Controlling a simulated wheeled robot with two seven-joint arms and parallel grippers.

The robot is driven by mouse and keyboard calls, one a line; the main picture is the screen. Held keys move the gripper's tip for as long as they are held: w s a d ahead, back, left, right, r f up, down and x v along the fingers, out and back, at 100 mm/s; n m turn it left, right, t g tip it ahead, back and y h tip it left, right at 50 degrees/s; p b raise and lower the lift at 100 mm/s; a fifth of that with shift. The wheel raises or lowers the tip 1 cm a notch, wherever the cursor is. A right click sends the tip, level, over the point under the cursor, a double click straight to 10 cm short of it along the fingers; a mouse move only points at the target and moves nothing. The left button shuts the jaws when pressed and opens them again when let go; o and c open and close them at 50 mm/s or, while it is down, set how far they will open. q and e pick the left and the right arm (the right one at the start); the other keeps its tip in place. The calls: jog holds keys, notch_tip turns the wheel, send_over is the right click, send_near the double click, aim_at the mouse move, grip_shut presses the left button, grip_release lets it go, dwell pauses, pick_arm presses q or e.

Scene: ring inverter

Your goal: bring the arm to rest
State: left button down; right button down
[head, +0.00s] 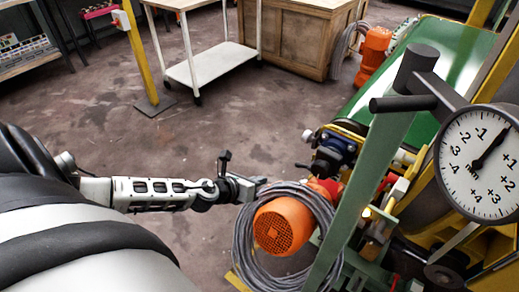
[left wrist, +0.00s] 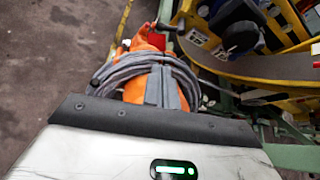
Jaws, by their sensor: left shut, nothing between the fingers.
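My left arm comes in from the left in the head view and stretches out over the floor. My left gripper (head: 262,181) is shut and empty, just left of and above a coil of grey cable (head: 244,232). In the left wrist view the shut fingers (left wrist: 162,88) show in front of the grey cable coil (left wrist: 120,72) and the orange motor (left wrist: 150,42). I cannot tell whether the fingers touch the cable. My right gripper is in neither view.
The orange motor (head: 284,226) stands inside the coil, beside a green machine frame (head: 372,175). A dial gauge (head: 482,162) is at the right. A white cart (head: 212,64), a yellow post (head: 140,58) and a wooden cabinet (head: 291,40) stand behind. The middle floor (head: 215,125) is clear.

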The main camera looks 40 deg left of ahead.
pick_arm(q)
jog(key=shift+s+r, duration=0.15)
jog(key=shift+s, duration=0.1)
dwell(0.4)
jog(key=s+d+r+n, duration=0.1)
jog(key=s+d+n, duration=0.3)
jog(key=n, duration=0.6)
jog(key=s+d+r+n+g, duration=0.1)
jog(key=s+d+n, duration=0.4)
jog(key=d+n, duration=0.3)
jog(key=s+d+r+n+h, duration=0.1)
jog(key=s+d+n, duration=0.3)
jog(key=n, duration=0.9)
jog(key=shift+s+d+g, duration=0.3)
jog(key=shift+s+d, duration=0.1)
jog(key=shift+d, duration=0.8)
